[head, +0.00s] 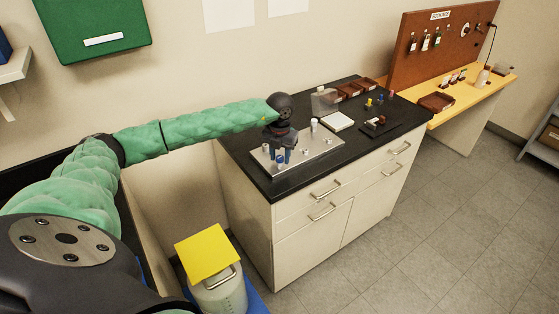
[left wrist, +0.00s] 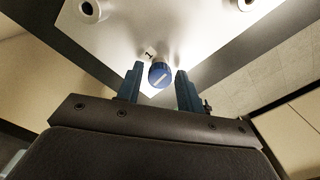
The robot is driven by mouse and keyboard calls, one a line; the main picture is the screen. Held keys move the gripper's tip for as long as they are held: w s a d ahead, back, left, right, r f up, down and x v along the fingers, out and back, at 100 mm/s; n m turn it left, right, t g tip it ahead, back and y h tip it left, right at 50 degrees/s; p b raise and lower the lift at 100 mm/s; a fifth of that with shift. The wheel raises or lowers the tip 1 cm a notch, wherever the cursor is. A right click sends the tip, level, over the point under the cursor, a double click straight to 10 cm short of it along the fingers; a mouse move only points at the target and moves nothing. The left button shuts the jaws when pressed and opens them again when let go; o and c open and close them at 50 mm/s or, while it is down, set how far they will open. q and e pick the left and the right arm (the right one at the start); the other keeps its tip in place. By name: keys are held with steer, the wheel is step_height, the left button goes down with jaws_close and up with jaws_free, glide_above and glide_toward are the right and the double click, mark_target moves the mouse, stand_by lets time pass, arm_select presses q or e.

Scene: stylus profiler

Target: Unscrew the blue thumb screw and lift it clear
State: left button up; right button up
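The blue thumb screw (left wrist: 160,74) shows in the left wrist view, with a round blue cap and a pale mark. It stands near a corner of the pale metal plate (left wrist: 125,30), beside a small dark mark. My left gripper (left wrist: 159,72) is open, with one blue finger to each side of the screw and a gap showing at both sides. In the head view my left gripper (head: 281,158) points down over the near left part of the plate (head: 318,154). The screw is small there, between the fingers (head: 280,161). My right gripper is in neither view.
The plate lies on a black countertop (head: 262,181) over white cabinets. A white pad (head: 337,121) and a dark tray (head: 380,126) with small parts lie to the right. A yellow-lidded bin (head: 207,254) stands below.

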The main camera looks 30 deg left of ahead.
arm_select(q)
steer(key=m, duration=1.2)
steer(key=shift+m, duration=0.4)
steer(key=shift+b, duration=0.35)
jaws_close()
stand_by(1.1)
